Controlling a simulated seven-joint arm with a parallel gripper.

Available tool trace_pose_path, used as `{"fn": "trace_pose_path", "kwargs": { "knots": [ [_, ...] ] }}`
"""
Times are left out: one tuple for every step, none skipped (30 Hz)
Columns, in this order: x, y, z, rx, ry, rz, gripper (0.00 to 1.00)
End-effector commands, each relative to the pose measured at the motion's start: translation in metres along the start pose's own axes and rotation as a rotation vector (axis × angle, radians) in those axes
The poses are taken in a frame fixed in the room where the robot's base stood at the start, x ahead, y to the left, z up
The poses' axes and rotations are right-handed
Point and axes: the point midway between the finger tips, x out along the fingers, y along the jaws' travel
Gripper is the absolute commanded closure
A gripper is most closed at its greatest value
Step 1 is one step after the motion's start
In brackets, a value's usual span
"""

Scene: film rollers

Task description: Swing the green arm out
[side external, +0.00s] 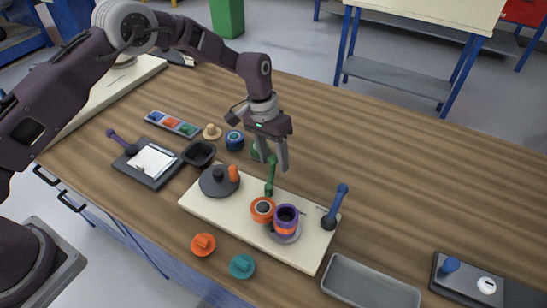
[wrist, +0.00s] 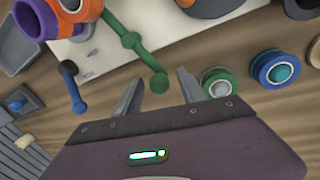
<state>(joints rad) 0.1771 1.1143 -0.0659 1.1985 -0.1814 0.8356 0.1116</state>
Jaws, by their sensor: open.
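The green arm (side external: 270,176) is a slim bar with rounded knobs on the cream board (side external: 216,212), near the board's back edge. In the wrist view the green arm (wrist: 132,40) runs from the board out to an end knob. My gripper (side external: 273,160) is open above the board's back edge. In the wrist view my gripper (wrist: 157,84) has its fingers apart, with the green end knob appearing between the fingertips. I cannot tell whether they touch it. An orange roller (side external: 262,210) and a purple-orange roller (side external: 286,220) stand beside the arm on the board.
A blue arm (side external: 335,207) is at the board's right. A dark round plate (side external: 219,182) with an orange peg sits at its left. Green (wrist: 217,82) and blue (wrist: 275,70) rollers lie near my gripper. A grey tray (side external: 370,285) is at front right. The table's back right is clear.

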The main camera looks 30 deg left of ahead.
Motion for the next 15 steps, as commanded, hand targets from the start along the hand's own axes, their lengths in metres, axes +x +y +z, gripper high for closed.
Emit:
{"fn": "trace_pose_path", "kwargs": {
  "knots": [
    [0.0025, 0.0002, 0.0001, 0.0, 0.0, 0.0, 0.52],
    [0.0033, 0.0002, 0.0001, 0.0, 0.0, 0.0, 0.52],
    [0.0038, 0.0002, 0.0001, 0.0, 0.0, 0.0, 0.52],
    [0.0038, 0.0002, 0.0001, 0.0, 0.0, 0.0, 0.52],
    [0.0037, 0.0002, 0.0001, 0.0, 0.0, 0.0, 0.52],
    [0.0036, 0.0002, 0.0001, 0.0, 0.0, 0.0, 0.52],
    [0.0035, 0.0002, 0.0001, 0.0, 0.0, 0.0, 0.52],
    [0.0035, 0.0001, 0.0001, 0.0, 0.0, 0.0, 0.52],
    [0.0034, 0.0001, 0.0001, 0.0, 0.0, 0.0, 0.6],
    [0.0034, 0.0001, 0.0001, 0.001, 0.0, 0.0, 0.66],
    [0.0033, 0.0001, 0.0001, 0.001, 0.0, 0.0, 0.72],
    [0.0033, 0.0001, 0.0001, 0.0, 0.0, 0.0, 0.8],
    [0.0033, 0.0001, 0.0001, 0.001, 0.0, 0.0, 0.85],
    [0.0032, 0.0001, 0.0001, 0.0, 0.0, 0.0, 0.91],
    [0.0032, 0.0, 0.0001, 0.0, 0.0, 0.0, 0.99]
  ]
}}
